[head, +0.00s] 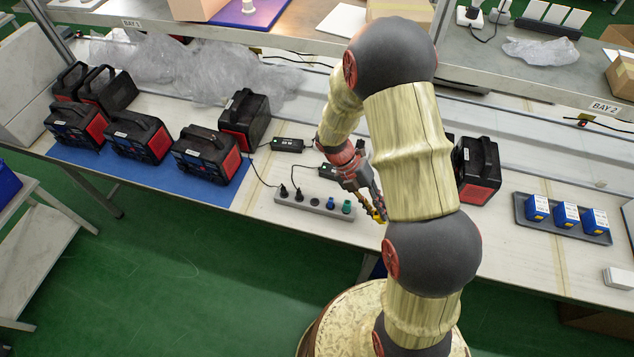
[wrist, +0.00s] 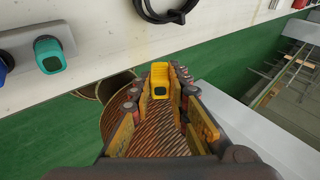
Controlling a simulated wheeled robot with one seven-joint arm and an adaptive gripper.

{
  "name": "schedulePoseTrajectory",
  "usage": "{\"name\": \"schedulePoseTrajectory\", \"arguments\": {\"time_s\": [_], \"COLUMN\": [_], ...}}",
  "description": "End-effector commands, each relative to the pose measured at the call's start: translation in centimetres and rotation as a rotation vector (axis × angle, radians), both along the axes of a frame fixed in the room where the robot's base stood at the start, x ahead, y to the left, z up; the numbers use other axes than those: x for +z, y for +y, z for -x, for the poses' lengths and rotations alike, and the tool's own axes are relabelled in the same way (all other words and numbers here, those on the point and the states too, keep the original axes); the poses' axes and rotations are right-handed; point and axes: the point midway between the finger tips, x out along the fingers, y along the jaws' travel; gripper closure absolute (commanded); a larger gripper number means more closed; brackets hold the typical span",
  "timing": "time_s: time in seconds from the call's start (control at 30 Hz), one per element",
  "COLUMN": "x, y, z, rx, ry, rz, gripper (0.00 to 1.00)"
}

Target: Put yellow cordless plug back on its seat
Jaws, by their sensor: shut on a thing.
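The yellow cordless plug (wrist: 160,79) is held between the fingertips of my gripper (wrist: 160,92), which is shut on it. In the head view my gripper (head: 379,212) is to the right of the grey socket strip, near the bench's front edge, partly behind my arm. The strip (head: 288,203) holds black plugs (head: 298,194), a blue plug (head: 330,203) and a teal plug (head: 347,206). A low dark round spot (head: 314,202) lies between the black and blue plugs; I cannot tell if it is an empty seat. The teal plug (wrist: 49,55) also shows in the wrist view, left of my gripper.
Several black-and-red power stations (head: 206,154) stand left on a blue mat, another (head: 477,170) on the right. Black adapters (head: 287,145) with cables lie behind the strip. A tray (head: 565,231) holds blue boxes (head: 566,214). Green floor lies beyond the bench edge.

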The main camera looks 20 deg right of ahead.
Motion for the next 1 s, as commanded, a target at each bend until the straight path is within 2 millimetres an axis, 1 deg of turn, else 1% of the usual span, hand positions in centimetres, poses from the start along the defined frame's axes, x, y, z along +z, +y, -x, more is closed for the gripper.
{"name": "schedulePoseTrajectory", "arguments": {"time_s": [0.03,0.13,0.17,0.2,0.27,0.3,0.37,0.4,0.47,0.5,0.6,0.7,0.83,1.0], "x": [-0.4,-1.3,-1.6,-1.8,-2.1,-2.2,-2.1,-2.0,-1.7,-1.4,-0.5,0.0,0.3,0.0], "y": [1.0,3.8,4.7,5.9,7.6,8.8,10.3,11.2,12.4,13.0,13.7,13.7,13.5,13.5], "z": [0.3,0.4,0.3,-0.1,-1.0,-1.8,-3.2,-4.4,-6.3,-7.8,-11.1,-13.0,-14.1,-14.4], "rx": [-0.114,-0.346,-0.417,-0.511,-0.653,-0.745,-0.884,-0.974,-1.108,-1.2,-1.384,-1.49,-1.556,-1.573], "ry": [-0.033,-0.113,-0.139,-0.18,-0.244,-0.287,-0.358,-0.404,-0.476,-0.527,-0.626,-0.68,-0.714,-0.721], "rz": [-0.043,-0.121,-0.141,-0.165,-0.193,-0.207,-0.22,-0.224,-0.223,-0.216,-0.188,-0.161,-0.14,-0.134], "gripper": [1.0,1.0,1.0,1.0,1.0,1.0,1.0,1.0,1.0,1.0,1.0,1.0,1.0,1.0]}}
